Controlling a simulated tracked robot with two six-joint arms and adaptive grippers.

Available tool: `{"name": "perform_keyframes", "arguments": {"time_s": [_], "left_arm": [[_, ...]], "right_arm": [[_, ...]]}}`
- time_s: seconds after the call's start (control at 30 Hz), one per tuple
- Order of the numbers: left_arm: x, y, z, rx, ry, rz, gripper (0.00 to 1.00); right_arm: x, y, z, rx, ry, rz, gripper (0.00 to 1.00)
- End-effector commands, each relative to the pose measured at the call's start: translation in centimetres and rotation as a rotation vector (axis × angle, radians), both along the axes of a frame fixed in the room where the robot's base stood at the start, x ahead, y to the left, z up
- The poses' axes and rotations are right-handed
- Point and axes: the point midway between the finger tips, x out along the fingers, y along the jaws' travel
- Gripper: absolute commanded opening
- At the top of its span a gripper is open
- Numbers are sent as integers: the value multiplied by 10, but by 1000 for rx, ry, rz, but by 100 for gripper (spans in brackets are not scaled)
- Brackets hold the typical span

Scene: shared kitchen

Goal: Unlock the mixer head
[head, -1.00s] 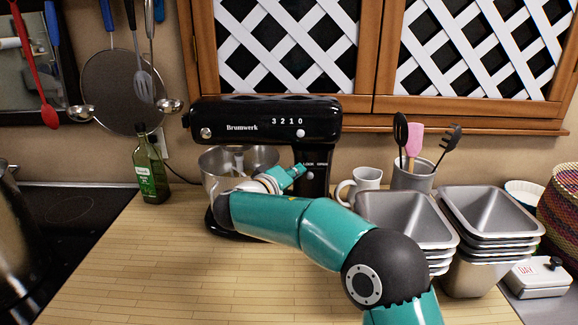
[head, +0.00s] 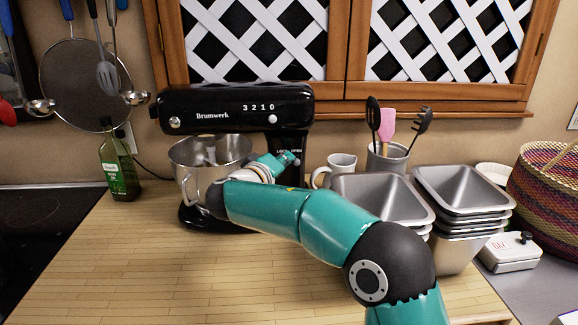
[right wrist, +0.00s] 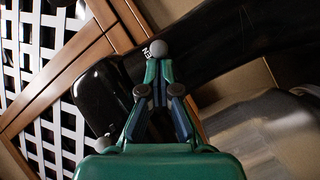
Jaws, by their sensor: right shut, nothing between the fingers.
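The black stand mixer (head: 235,104) stands at the back of the wooden counter, its head level over the steel bowl (head: 190,160). The small grey lock knob (head: 296,162) is on the mixer's neck, below the LOCK and OPEN lettering. It also shows in the right wrist view (right wrist: 158,48), just beyond my fingertips. My right gripper (head: 287,158) is shut and empty, its tips at the knob; I cannot tell whether they touch. It also shows in the right wrist view (right wrist: 160,68). My left gripper is not in view.
A white mug (head: 341,165) and a utensil pot (head: 387,160) stand right of the mixer. Stacked steel pans (head: 382,198) stand in front of them, close to my right arm. A green bottle (head: 118,165) is at the left. The front left counter is clear.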

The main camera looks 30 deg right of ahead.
Motion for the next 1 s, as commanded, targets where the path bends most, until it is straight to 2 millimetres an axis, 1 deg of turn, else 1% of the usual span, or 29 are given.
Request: {"name": "perform_keyframes", "arguments": {"time_s": [0.03, 0.27, 0.47, 0.67, 0.73, 0.8, 1.0], "left_arm": [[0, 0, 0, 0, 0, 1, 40], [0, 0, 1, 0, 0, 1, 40], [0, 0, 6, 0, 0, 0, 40], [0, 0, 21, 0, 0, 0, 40], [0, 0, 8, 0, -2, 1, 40], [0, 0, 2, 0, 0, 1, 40], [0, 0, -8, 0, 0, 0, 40]], "right_arm": [[-1, -3, -1, 2, 4, -8, 0], [0, -4, -1, 3, 5, -10, 0], [3, 1, 5, 2, 3, -11, 0], [13, 19, 24, 0, 2, -12, 0], [3, 33, 20, 0, 0, -8, 0], [-7, 45, 22, -1, 0, -9, 0], [-31, 77, 28, -1, 1, -9, 0]]}}
